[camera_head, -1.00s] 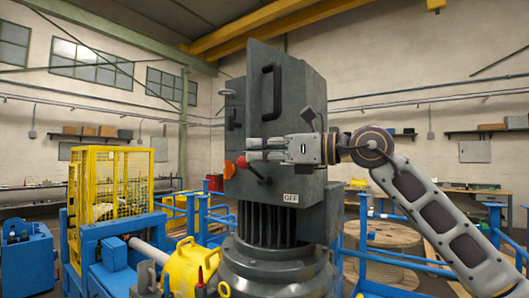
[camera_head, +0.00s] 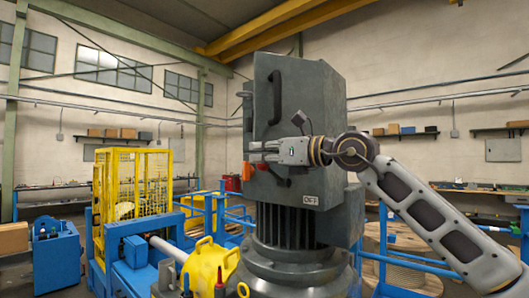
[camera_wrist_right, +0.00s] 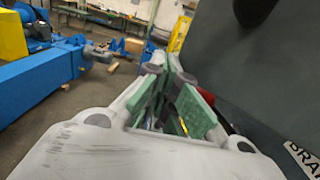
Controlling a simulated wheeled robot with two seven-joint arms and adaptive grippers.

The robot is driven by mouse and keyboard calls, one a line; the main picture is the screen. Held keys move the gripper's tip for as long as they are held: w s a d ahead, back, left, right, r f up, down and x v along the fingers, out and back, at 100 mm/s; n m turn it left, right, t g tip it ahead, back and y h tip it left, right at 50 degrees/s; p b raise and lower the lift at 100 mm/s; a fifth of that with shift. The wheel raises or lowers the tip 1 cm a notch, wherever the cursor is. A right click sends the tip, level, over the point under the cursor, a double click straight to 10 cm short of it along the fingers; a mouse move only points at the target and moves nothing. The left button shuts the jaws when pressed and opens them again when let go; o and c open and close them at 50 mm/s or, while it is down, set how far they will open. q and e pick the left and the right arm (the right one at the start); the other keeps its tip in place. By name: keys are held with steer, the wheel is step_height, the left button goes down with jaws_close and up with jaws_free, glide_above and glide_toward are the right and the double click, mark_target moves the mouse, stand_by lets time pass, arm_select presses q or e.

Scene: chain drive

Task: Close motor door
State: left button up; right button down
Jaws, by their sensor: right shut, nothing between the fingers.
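The motor (camera_head: 335,130) is a tall dark grey housing in the middle of the head view. Its front panel has a black bar handle (camera_head: 276,95) near the top. A narrow panel with dark fittings (camera_head: 247,115) shows at its left edge; I cannot tell which panel is the door or how far it stands open. My right gripper (camera_head: 250,152) is shut and empty, reaching across the front panel to its left edge, above a red-knobbed lever (camera_head: 247,170). In the right wrist view the gripper's fingers (camera_wrist_right: 172,68) are together beside a dark grey surface (camera_wrist_right: 255,60). Contact is unclear.
A yellow cage (camera_head: 135,180) and blue machinery (camera_head: 130,255) stand at the left. A yellow guard (camera_head: 210,265) sits low in front, left of the motor. A wooden spool (camera_head: 400,265) and blue rails (camera_head: 405,263) are at the right, below my right arm.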

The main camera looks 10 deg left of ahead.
steer(key=w+a+p, duration=0.2)
steer(key=w+a, duration=0.1)
steer(key=w, duration=0.2)
steer(key=shift+w+a, duration=0.3)
steer(key=shift+s+d+f, duration=0.1)
stand_by(0.6)
